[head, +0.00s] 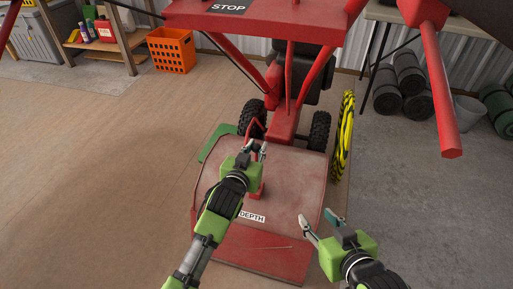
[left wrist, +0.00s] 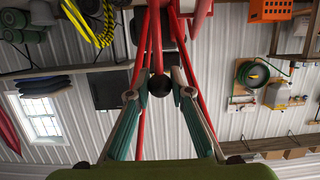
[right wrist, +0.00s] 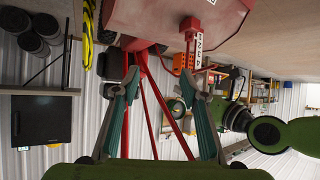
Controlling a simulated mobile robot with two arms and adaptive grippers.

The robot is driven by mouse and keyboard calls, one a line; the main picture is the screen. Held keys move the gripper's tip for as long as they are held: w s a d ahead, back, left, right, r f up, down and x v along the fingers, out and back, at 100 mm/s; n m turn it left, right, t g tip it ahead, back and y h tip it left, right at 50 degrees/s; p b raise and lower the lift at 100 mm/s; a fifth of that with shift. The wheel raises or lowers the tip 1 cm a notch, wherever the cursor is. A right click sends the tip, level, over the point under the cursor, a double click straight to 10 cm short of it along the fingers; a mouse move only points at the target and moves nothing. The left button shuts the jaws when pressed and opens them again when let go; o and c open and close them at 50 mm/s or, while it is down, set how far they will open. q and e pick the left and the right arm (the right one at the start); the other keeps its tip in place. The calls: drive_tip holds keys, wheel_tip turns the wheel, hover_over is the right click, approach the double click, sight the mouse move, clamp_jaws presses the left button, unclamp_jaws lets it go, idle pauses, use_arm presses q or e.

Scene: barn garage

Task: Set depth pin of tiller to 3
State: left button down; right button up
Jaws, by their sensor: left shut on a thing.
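The red tiller (head: 285,185) stands ahead, with a white DEPTH label (head: 252,216) on its cover. In the right wrist view, a red upright depth bar (right wrist: 190,59) with holes stands beside a white numbered plate (right wrist: 198,48). My left gripper (head: 256,149) is at this bar, above the cover. It is shut on what looks like the depth pin, whose dark round end (left wrist: 157,85) shows between the fingers in the left wrist view. Which hole the pin is at is hidden. My right gripper (head: 318,221) is open and empty, over the cover's front right edge.
Red handlebars and a STOP panel (head: 228,6) rise above the tiller. An orange crate (head: 171,50) and a shelf stand at the back left. Floor on the left is clear.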

drive_tip(key=shift+f, duration=0.1)
